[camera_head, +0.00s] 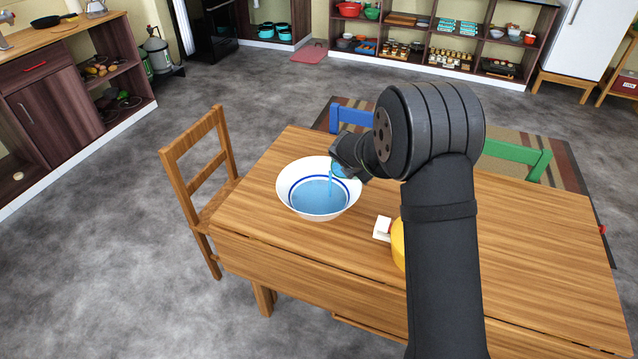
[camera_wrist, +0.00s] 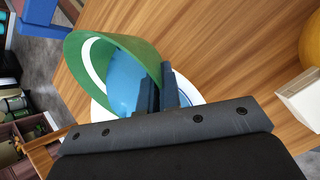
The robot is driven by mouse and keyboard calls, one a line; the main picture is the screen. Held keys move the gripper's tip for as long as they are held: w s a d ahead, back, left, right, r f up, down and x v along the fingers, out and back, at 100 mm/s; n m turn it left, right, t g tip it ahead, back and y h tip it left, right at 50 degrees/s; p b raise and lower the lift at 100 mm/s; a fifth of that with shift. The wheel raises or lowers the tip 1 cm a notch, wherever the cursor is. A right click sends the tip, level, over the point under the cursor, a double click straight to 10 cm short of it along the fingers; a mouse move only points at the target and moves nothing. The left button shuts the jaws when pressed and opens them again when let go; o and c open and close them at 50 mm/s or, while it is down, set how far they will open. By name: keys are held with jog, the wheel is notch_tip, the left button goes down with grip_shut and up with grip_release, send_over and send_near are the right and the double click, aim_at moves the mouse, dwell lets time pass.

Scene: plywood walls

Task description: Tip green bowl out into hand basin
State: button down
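The green bowl (camera_wrist: 82,57) is tilted in the wrist view, with blue liquid inside it. My gripper (camera_wrist: 160,88) is shut on the bowl's rim. In the head view my gripper (camera_head: 347,155) is over the right side of the hand basin (camera_head: 288,200), and the bowl is mostly hidden there. A thin blue stream falls into the basin. The basin is white with a blue ring, stands upright on the table and holds blue liquid. Part of its white rim shows behind the bowl in the wrist view (camera_wrist: 98,113).
The wooden table (camera_head: 540,240) is clear on its right side. A white block (camera_head: 383,229) and a yellow object (camera_head: 398,246), partly hidden by my arm, are to the basin's right. A wooden chair (camera_head: 200,165) stands left; blue (camera_head: 351,117) and green (camera_head: 518,153) chairs are behind.

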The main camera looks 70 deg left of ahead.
jog(key=shift+s+f+t, duration=0.1)
jog(key=shift+s+t, duration=0.2)
jog(key=shift+s, duration=0.15)
jog(key=shift+s+a+r+n+t, duration=0.1)
jog(key=shift+s+r+n+t, duration=0.2)
jog(key=shift+s+r+t, duration=0.5)
jog(key=shift+s+a+r+n+t, duration=0.1)
jog(key=shift+s+r+n+t, duration=0.25)
jog(key=shift+t, duration=0.75)
dwell(1.5)
jog(key=shift+w+g, duration=0.3)
jog(key=shift+w, duration=0.1)
jog(key=f+g, duration=0.1)
jog(key=w+f+m+g, duration=0.1)
jog(key=g, duration=0.1)
jog(key=shift+w+d+f, duration=0.1)
jog(key=shift+w, duration=0.2)
jog(key=shift+w, duration=0.1)
jog(key=w+d+m+g, duration=0.1)
jog(key=w+m+g, duration=0.1)
jog(key=w+g, duration=0.5)
jog(key=shift+f+y, duration=0.3)
jog(key=shift+f, duration=0.1)
dwell(0.5)
